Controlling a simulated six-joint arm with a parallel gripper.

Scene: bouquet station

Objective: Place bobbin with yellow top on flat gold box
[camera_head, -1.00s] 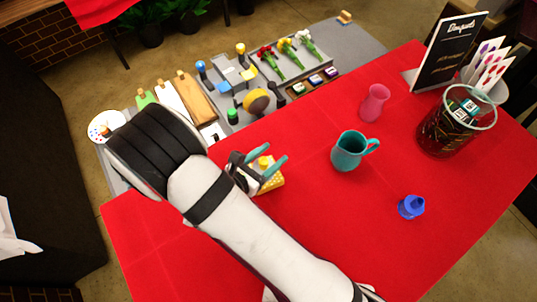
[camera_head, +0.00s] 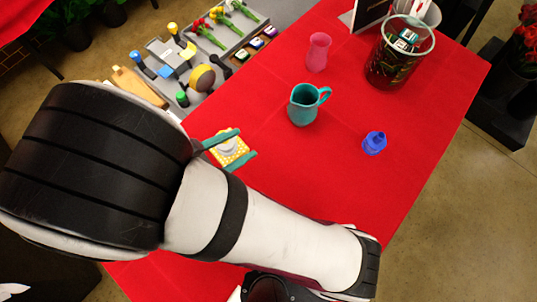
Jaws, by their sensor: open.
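A yellow box with pale dots (camera_head: 239,155) lies on the red tabletop, left of the teal pitcher. A small pale grey object (camera_head: 228,146) stands on or just above it. It sits where the yellow-topped bobbin showed earlier, but I cannot make out a yellow top now. My gripper (camera_head: 246,144) is open, its two teal fingers apart on either side of the pale object, over the box. My arm hides the near-left side of the box and the gripper's body.
A teal pitcher (camera_head: 303,106), a pink vase (camera_head: 318,52) and a blue object (camera_head: 374,143) stand on the red table (camera_head: 320,180). A dark glass container (camera_head: 392,68) is at the back. Grey trays with tools and flowers lie beyond.

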